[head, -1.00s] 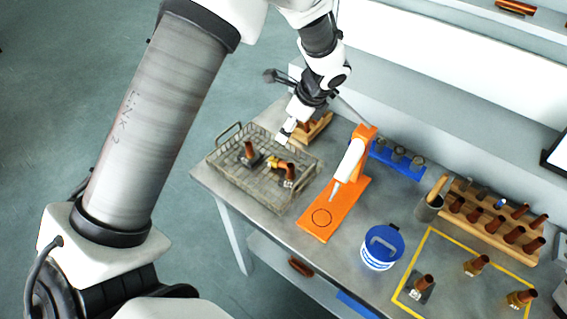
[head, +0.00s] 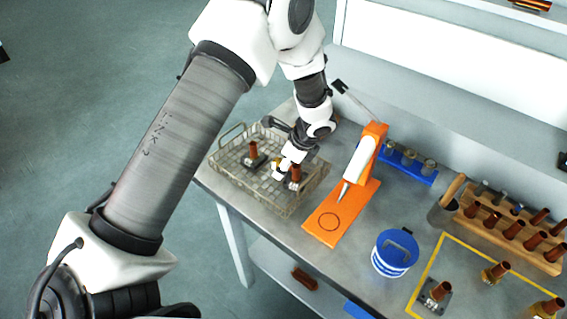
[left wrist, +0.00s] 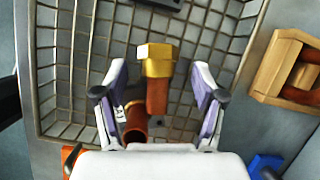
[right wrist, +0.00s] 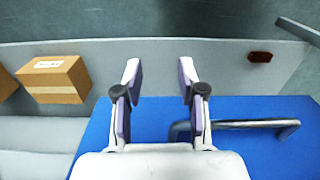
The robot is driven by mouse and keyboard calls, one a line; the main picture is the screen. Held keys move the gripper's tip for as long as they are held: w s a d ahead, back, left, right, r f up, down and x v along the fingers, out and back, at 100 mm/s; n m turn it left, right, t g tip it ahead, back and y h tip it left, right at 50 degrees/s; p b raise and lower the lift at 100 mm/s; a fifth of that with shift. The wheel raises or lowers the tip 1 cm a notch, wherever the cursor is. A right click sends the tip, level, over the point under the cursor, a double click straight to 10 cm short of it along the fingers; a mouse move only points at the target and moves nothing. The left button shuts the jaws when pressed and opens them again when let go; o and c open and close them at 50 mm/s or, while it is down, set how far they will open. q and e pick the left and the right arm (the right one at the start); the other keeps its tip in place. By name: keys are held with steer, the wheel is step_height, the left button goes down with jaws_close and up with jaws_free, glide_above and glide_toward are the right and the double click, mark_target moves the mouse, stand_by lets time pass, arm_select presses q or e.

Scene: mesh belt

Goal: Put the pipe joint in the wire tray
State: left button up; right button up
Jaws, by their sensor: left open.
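The wire tray (head: 252,196) stands at the left end of the table. The pipe joint, a copper tube with a brass hex end, lies in the tray; in the left wrist view the joint (left wrist: 157,88) lies between my left fingers, with gaps on both sides. My left gripper (head: 281,168) is open and low over the tray; its spread fingers also show in the left wrist view (left wrist: 159,76). In the head view the gripper mostly hides the joint. My right gripper (right wrist: 159,73) is open and empty above a blue surface, outside the head view.
Two upright copper pieces (head: 253,151) (head: 296,174) on dark bases stand in the tray. To its right are an orange stand (head: 340,212), a blue-lidded tub (head: 396,250) and a wooden rack (head: 510,230) of copper pieces. A yellow outline (head: 427,268) surrounds several fittings.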

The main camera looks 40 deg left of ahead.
arm_select(q)
steer(key=shift+a+f, duration=0.1)
steer(key=shift+f, duration=0.05)
steer(key=shift+s, duration=0.1)
steer(key=shift+c, duration=1.3)
jaws_close()
